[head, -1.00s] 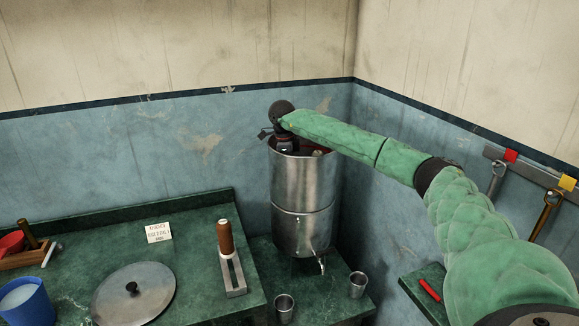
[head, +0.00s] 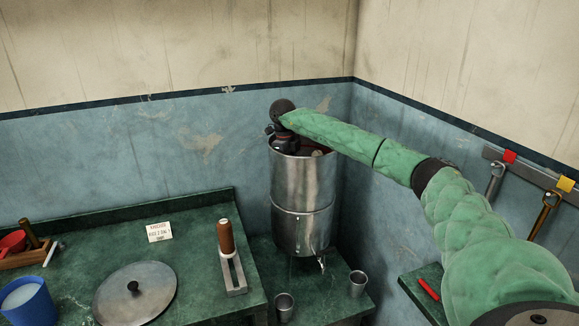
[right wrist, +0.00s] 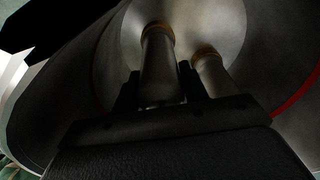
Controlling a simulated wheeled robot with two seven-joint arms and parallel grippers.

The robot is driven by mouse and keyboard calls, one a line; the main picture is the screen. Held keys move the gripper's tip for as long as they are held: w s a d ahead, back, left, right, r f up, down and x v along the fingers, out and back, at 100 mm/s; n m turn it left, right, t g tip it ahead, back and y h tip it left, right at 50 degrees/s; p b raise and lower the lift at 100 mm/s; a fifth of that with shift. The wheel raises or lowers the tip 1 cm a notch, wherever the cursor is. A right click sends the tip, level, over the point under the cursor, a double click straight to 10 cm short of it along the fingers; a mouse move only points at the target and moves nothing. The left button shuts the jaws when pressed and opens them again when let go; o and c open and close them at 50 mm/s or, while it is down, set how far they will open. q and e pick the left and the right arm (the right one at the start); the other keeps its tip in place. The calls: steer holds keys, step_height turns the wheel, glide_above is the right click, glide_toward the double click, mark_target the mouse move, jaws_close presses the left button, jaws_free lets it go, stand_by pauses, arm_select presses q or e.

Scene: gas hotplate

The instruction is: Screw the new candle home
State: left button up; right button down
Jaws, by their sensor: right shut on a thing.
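The tall steel filter urn (head: 303,190) stands open-topped in the corner. My right arm reaches over its rim and the right gripper (right wrist: 161,95) points down inside it. In the right wrist view a pale grey cylindrical candle (right wrist: 160,70) with a tan end stands between the two fingers, and they are shut on it. A second similar candle (right wrist: 213,78) stands just to its right, outside the fingers. In the head view the fingers are hidden by the urn wall. How far the candle is screwed in cannot be seen. My left gripper is out of view.
A round lid (head: 150,296), a small sign (head: 159,232), a brown-topped cylinder (head: 226,238) on a grey stand and a blue bucket (head: 25,303) are on the left counter. Two steel cups (head: 357,284) stand below the urn. Tools hang on the right wall.

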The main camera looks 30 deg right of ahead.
steer(key=shift+w+d+r, duration=0.1)
steer(key=shift+r, duration=0.2)
steer(key=shift+d+m+y+p, duration=0.15)
steer(key=shift+m+y+p, duration=0.25)
steer(key=shift+m, duration=2.2)
steer(key=c, duration=0.9)
jaws_free()
steer(key=shift+c, duration=0.2)
steer(key=shift+o, duration=1.3)
steer(key=shift+w+f, duration=0.15)
steer(key=shift+f, duration=0.2)
